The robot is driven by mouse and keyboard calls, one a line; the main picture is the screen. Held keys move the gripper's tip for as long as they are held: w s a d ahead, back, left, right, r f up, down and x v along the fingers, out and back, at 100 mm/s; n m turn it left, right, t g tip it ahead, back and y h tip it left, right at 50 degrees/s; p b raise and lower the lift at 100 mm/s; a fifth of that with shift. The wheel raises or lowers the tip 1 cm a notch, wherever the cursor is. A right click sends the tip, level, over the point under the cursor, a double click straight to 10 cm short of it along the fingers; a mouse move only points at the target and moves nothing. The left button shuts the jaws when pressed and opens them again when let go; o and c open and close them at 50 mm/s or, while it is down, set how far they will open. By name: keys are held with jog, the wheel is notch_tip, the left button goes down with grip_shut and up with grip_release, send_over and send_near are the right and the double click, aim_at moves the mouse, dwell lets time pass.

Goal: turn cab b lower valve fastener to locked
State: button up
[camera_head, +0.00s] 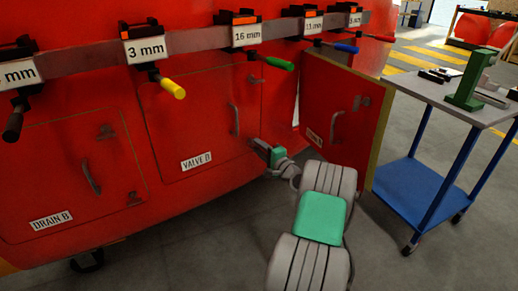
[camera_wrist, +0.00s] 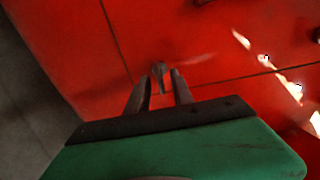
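The valve B hatch (camera_head: 205,125) is a red panel on the red nosecone, with a label, and it looks closed. Its lower fastener is mostly hidden behind my gripper (camera_head: 255,145) in the head view. In the wrist view a small grey fastener (camera_wrist: 159,69) stands on the red panel near a panel seam. My gripper (camera_wrist: 160,82) has its two fingers apart, one on each side of this fastener. Small gaps seem to show between fingers and fastener. The fastener's exact turn is hard to tell. The upper fastener (camera_head: 256,80) sits at the hatch's upper right.
An open red door (camera_head: 345,115) stands close to the right of my arm. The drain B hatch (camera_head: 70,175) is at left. Tools with coloured handles hang on a rail (camera_head: 190,43) above. A blue trolley (camera_head: 415,185) stands at right. Floor is clear in front.

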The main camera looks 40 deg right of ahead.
jog(key=shift+s, duration=0.1)
jog(key=s+p, duration=0.1)
jog(key=s, duration=0.6)
jog(key=shift+s+a, duration=0.3)
jog(key=shift+a, duration=0.1)
